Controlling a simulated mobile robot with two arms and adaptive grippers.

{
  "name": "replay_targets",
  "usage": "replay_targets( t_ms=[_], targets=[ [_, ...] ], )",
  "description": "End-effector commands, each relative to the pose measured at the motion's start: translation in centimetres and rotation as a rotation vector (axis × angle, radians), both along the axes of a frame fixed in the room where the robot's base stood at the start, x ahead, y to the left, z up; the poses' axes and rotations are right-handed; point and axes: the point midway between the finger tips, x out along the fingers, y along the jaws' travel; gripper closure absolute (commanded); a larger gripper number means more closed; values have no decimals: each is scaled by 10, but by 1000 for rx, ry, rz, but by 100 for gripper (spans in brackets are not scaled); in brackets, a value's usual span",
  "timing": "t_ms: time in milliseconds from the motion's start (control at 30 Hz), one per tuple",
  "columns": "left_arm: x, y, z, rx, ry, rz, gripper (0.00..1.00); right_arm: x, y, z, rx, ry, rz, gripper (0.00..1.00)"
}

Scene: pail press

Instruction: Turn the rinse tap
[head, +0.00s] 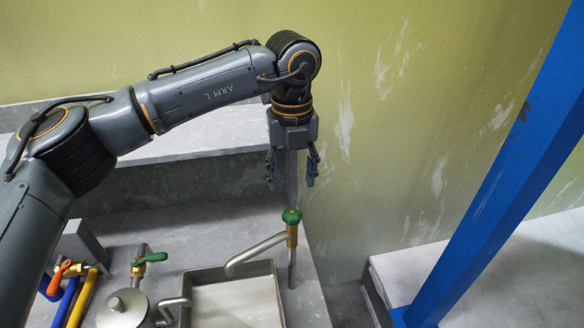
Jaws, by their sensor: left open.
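A brass tap with a green knob (291,216) stands upright on the grey counter at the right edge of a metal basin. Its bent grey spout (255,252) reaches left over the basin, and I take this for the rinse tap. My left gripper (291,176) points down with its fingers apart and nothing between them. In the picture it is just above the green knob, with a gap between them; the true distance in depth is hard to tell. My right gripper is not in view.
The metal basin (190,312) is cut off below. Left of it are a lidded metal pot (122,308), a green-handled valve (149,258), and an orange-handled valve (60,272) by blue and yellow pipes. A blue post (500,190) slants at right; a wall stands behind.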

Motion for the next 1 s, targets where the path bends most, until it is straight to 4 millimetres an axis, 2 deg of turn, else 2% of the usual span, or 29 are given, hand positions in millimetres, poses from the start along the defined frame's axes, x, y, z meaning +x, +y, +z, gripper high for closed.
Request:
replay_targets(
  t_ms=[167,333,467,700,867,1000],
  targets=[
    [-1,0,-15,0,2,-1,45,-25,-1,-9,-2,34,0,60],
    [-1,0,-40,1,2,-1,45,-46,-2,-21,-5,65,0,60],
    [-1,0,-60,0,2,-1,45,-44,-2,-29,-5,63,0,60],
    [-1,0,-94,1,2,0,45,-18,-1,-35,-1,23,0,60],
    [-1,0,-89,-1,0,0,76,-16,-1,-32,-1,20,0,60],
    [-1,0,-89,-1,1,4,76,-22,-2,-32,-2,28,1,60]
  ],
)
